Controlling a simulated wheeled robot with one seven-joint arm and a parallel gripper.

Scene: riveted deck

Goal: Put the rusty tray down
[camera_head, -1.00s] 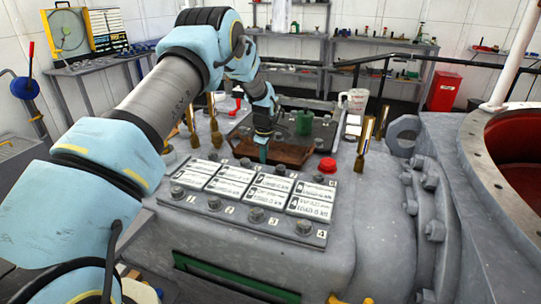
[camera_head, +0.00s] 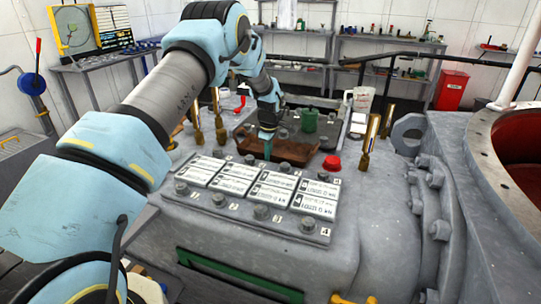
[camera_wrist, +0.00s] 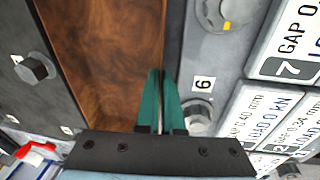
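The rusty tray (camera_head: 294,151), a shallow red-brown tray, is just behind the white-labelled plates in the head view. In the wrist view its brown inside (camera_wrist: 105,55) fills the left middle and looks empty. My gripper (camera_head: 266,143) is at the tray's near left side. In the wrist view its green fingers (camera_wrist: 159,88) are close together on the tray's right-hand wall, one on each side. Whether the tray's underside touches the deck or hangs just above it cannot be told.
The labelled plates (camera_head: 262,190) with bolts lie in front. A red knob (camera_head: 331,163), brass posts (camera_head: 369,140) and a green pot (camera_head: 310,121) stand close around the tray. A white jug (camera_head: 361,100) is behind right. Grey deck is bare right of the plates.

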